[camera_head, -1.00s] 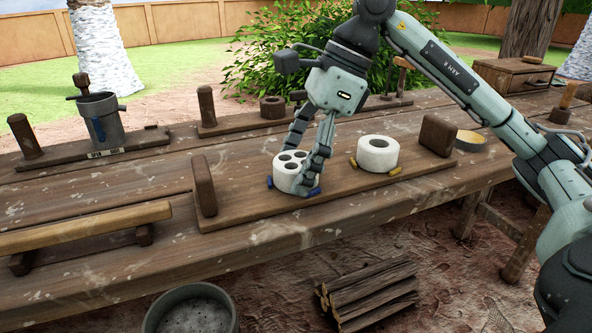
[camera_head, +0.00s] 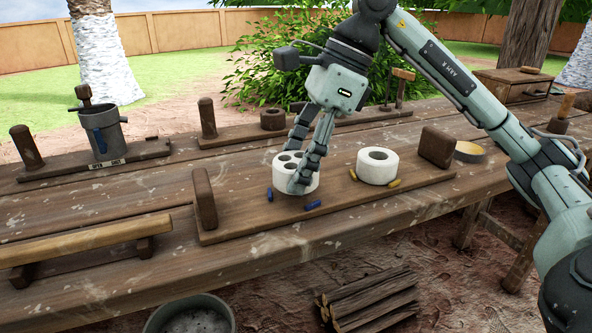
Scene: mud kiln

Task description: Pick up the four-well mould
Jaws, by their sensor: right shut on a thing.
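The four-well mould (camera_head: 283,174) is a white round block with several dark holes in its top. My right gripper (camera_head: 298,176) reaches down over it from above, its fingers closed on the mould's wall, one finger in front hiding part of it. The mould seems held slightly above the wooden board (camera_head: 240,211), about upright. Two blue pegs (camera_head: 313,205) lie on the board near it, left and right. My left gripper is not in view.
A white ring-shaped mould (camera_head: 377,166) stands on the same board to the right, with yellow pegs (camera_head: 394,184) beside it. Upright wooden end blocks (camera_head: 204,198) bound the board. A grey metal pot (camera_head: 102,134) stands at the back left, a wooden rail (camera_head: 85,240) at the front left.

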